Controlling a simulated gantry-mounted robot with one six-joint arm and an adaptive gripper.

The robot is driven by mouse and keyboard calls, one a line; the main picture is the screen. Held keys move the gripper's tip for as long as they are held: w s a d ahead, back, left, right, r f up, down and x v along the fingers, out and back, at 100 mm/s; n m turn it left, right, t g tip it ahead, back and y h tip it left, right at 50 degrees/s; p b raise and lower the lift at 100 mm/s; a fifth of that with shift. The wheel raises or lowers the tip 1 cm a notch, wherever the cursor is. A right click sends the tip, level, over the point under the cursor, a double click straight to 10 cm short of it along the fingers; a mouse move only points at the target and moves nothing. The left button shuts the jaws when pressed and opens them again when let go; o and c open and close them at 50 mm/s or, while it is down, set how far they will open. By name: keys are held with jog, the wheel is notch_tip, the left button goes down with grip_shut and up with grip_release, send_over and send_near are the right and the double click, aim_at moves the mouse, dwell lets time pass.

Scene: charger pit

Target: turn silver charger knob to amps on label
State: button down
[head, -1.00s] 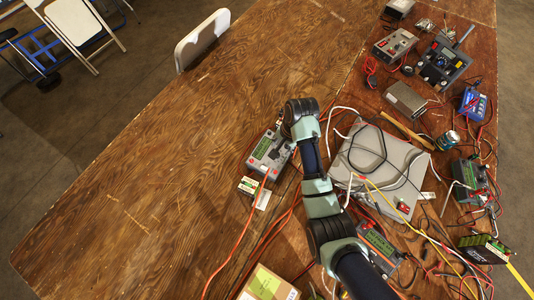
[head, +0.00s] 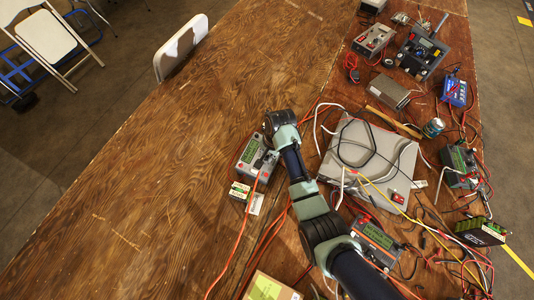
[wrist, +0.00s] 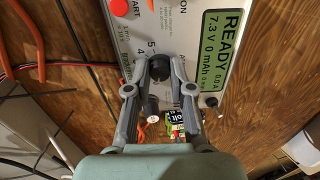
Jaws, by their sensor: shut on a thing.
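The silver charger (wrist: 185,25) fills the top of the wrist view, with a green display (wrist: 225,50) reading READY, 7.3 V, 0 mAh, 0.0 A. Its black knob (wrist: 160,69) sits between my fingertips. My gripper (wrist: 160,75) is shut on the knob. A 5 and another scale digit show just left of the knob; the fingers hide other marks, and I cannot tell its setting. A battery with a green and white label (wrist: 180,126) lies just beyond the charger, partly hidden by my fingers; its amps are unreadable. In the head view, the charger (head: 254,158) is partly under my arm.
A red button (wrist: 119,7) and orange-red cables lie beside the knob in the wrist view. In the head view, a large grey case (head: 370,150) and other chargers (head: 377,242) crowd the table's right side. The wooden table (head: 150,180) is clear on the left.

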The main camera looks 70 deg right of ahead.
jog(key=shift+r+m+p, duration=0.15)
jog(key=shift+m+p, duration=0.15)
jog(key=shift+p, duration=0.15)
jog(key=shift+r+m+p, duration=0.1)
jog(key=shift+m+p, duration=0.4)
jog(key=shift+p, duration=0.25)
jog(key=m+p, duration=0.2)
jog(key=shift+m+p, duration=0.3)
jog(key=m+p, duration=0.2)
jog(key=m, duration=0.1)
jog(key=shift+m+p, duration=0.3)
jog(key=m+p, duration=0.1)
jog(key=m, duration=0.2)
jog(key=shift+m+p, duration=0.3)
jog(key=shift+p, duration=0.05)
jog(key=m+p, duration=0.2)
jog(key=m, duration=0.4)
jog(key=m+p, duration=0.1)
jog(key=m, duration=0.5)
jog(key=shift+f, duration=0.2)
jog(key=shift+m, duration=0.3)
